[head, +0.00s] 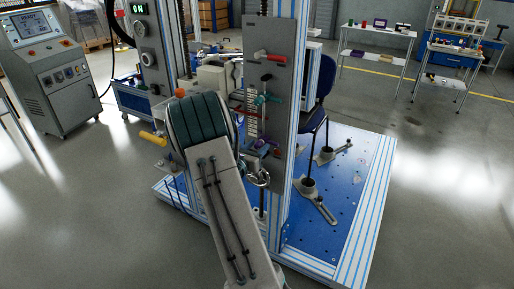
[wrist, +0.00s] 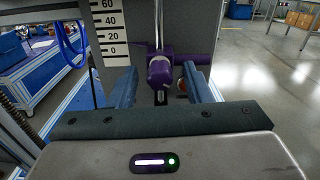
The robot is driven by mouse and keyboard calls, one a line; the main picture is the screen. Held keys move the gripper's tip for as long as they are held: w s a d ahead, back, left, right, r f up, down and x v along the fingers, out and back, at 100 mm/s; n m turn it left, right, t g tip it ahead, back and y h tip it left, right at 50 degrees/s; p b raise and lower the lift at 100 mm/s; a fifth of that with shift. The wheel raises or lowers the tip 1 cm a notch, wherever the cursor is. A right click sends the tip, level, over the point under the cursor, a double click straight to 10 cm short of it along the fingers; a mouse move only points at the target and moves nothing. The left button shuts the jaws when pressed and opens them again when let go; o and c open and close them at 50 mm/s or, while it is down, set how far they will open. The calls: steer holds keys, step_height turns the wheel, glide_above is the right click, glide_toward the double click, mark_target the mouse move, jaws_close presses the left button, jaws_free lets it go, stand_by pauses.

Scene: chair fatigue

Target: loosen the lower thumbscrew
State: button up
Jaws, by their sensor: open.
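My gripper (wrist: 160,77) is open in the wrist view, with one blue finger on each side of the purple knob. I see gaps between the fingers and the knob, and cannot tell whether either touches. In the head view my arm hides most of the gripper.
The grey plate (head: 286,90) carries a red handle (head: 268,55) and a teal handle (head: 266,99) above the purple part. A dark blue chair (head: 322,85) stands on the blue base (head: 340,190) behind. Open floor lies to the right.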

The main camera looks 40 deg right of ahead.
jaws_close()
